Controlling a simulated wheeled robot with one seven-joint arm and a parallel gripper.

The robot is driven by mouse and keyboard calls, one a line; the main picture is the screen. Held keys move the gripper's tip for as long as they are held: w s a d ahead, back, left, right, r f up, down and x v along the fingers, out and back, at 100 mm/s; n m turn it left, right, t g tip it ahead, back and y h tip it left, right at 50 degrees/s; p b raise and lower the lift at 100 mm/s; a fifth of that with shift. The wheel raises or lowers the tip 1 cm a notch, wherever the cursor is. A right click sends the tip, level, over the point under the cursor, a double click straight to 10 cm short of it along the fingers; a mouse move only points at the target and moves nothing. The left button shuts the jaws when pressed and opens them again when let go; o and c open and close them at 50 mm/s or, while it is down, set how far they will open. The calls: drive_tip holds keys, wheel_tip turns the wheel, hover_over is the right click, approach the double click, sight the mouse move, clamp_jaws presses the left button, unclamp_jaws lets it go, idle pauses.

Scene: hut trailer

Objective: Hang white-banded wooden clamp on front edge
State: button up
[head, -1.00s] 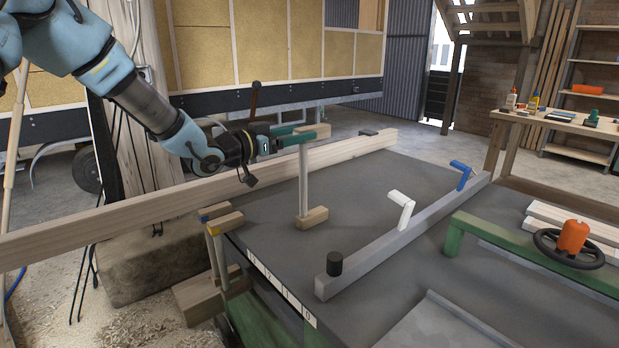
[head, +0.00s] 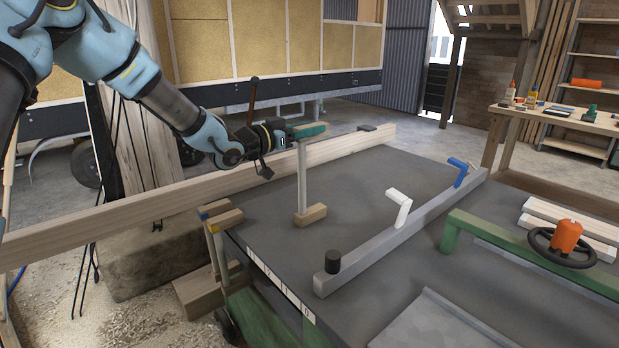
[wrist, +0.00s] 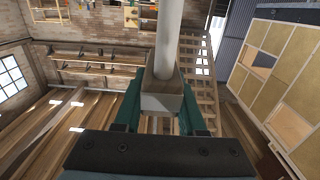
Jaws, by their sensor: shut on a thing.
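My gripper (head: 308,131) is shut on the upper wooden jaw of a clamp. In the wrist view its green fingers stand on both sides of the jaw block (wrist: 162,103). The clamp's pale bar (head: 302,177) hangs upright, with its lower wooden jaw (head: 310,215) over the grey tabletop (head: 364,187); I cannot tell whether it touches. No white band can be made out on it. The table's front edge (head: 281,287) carries a pale marked strip. Two other clamps, blue-banded (head: 211,210) and yellow-banded (head: 225,220), hang at the edge's left end.
A long wooden beam (head: 130,215) runs behind the clamp. A grey rail (head: 375,249) with a black knob (head: 333,261), a white handle (head: 398,207) and a blue handle (head: 459,171) crosses the table. A green frame (head: 500,240) lies at right. The front edge right of the hanging clamps looks clear.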

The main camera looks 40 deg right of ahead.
clamp_jaws()
idle(0.8)
